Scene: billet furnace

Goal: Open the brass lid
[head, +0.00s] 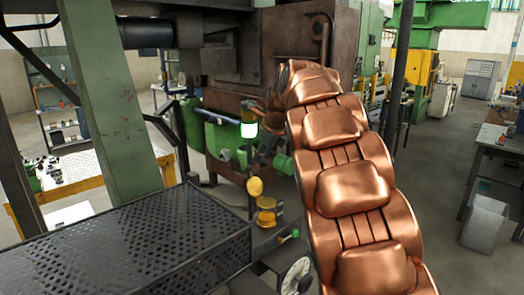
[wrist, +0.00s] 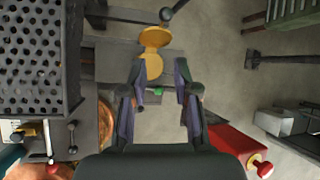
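The brass lid (head: 255,187) is a yellow disc standing raised at the rear of a small brass pot (head: 267,212) in the head view. In the wrist view the lid (wrist: 155,38) lies at the top, joined to the round pot (wrist: 154,66) just below it. My gripper (wrist: 159,74) is open and empty, its two dark fingers spread apart. The pot lies ahead, in line with the gap between them. I see no contact with the lid or pot; the distance is unclear. In the head view my arm's copper links hide much of the gripper.
A perforated dark metal box (head: 150,245) stands left of the pot. A small green piece (wrist: 158,91) shows between my fingers. A round dial (head: 296,275) sits in front.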

